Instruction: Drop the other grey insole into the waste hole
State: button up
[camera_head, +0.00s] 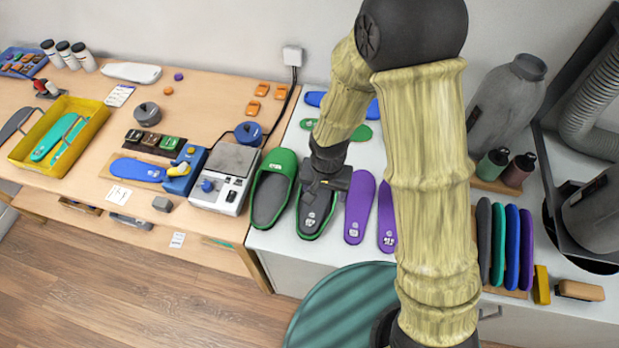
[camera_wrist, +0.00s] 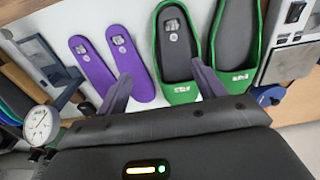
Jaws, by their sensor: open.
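Two green shoe-shaped holders stand side by side on the white counter. The left one (camera_head: 256,190) and the right one (camera_head: 301,232) each have a dark grey insole inside, one (camera_head: 268,200) and the other (camera_head: 310,218). In the wrist view the insoles also show, the near one (camera_wrist: 174,55) and the far one (camera_wrist: 236,45). A dark round opening (camera_head: 598,266) at the far right looks like the waste hole.
Purple insoles (camera_head: 359,205) lie right of the holders. A scale (camera_head: 222,180) stands left of them. A rack of upright insoles (camera_head: 512,245), bottles (camera_head: 493,165) and a yellow block (camera_head: 541,285) are on the right. A grey vessel stands over the opening. A teal drum (camera_head: 335,300) is in front.

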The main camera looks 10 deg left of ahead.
jog(key=a, duration=0.1)
jog(key=s+a, duration=0.1)
jog(key=a+p, duration=0.1)
jog(key=shift+s+a+f, duration=0.2)
jog(key=shift+s+f, duration=0.1)
jog(key=shift+f, duration=0.1)
jog(key=shift+f, duration=0.1)
jog(key=b, duration=0.6)
send_over(310, 223)
notch_tip(310, 223, down, 8)
jog(key=shift+f, duration=0.15)
jog(key=shift+f+b, duration=2.5)
jog(key=shift+f, duration=0.1)
jog(key=shift+r, duration=0.1)
dwell(0.5)
jog(key=c, duration=0.8)
jog(key=shift+c, duration=0.2)
